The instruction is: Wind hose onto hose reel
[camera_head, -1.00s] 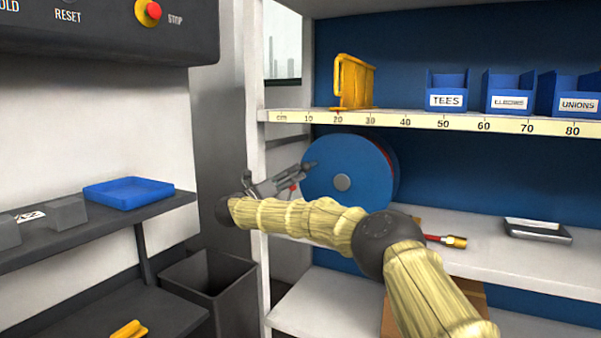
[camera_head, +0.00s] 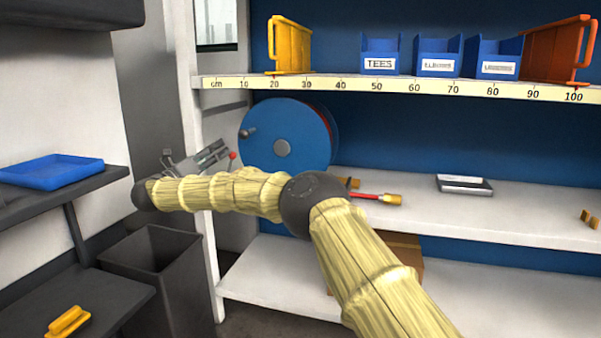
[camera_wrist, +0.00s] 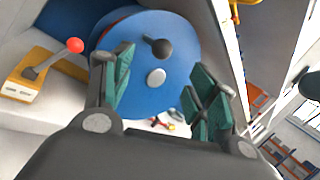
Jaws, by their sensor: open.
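The hose reel (camera_head: 300,150) is a blue disc with a grey hub, standing on the middle shelf. Its dark crank knob (camera_head: 248,132) sticks out at the upper left of the hub. In the wrist view the reel face (camera_wrist: 155,100) fills the space beyond my fingers, with the crank knob (camera_wrist: 158,47) above the hub (camera_wrist: 156,77). A red hose end with a brass fitting (camera_head: 385,198) lies on the shelf right of the reel. My gripper (camera_head: 222,150) is open and empty, in front of the reel's left side and apart from the knob. My forearm hides the reel's lower part.
A red-ball lever (camera_wrist: 75,45) on a yellow base stands beside the reel. The upper shelf (camera_head: 350,86) holds labelled blue bins (camera_head: 437,57), a yellow holder (camera_head: 290,45) and an orange one (camera_head: 560,50). A bin (camera_head: 160,260) stands lower left. The shelf right of the hose end is mostly clear.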

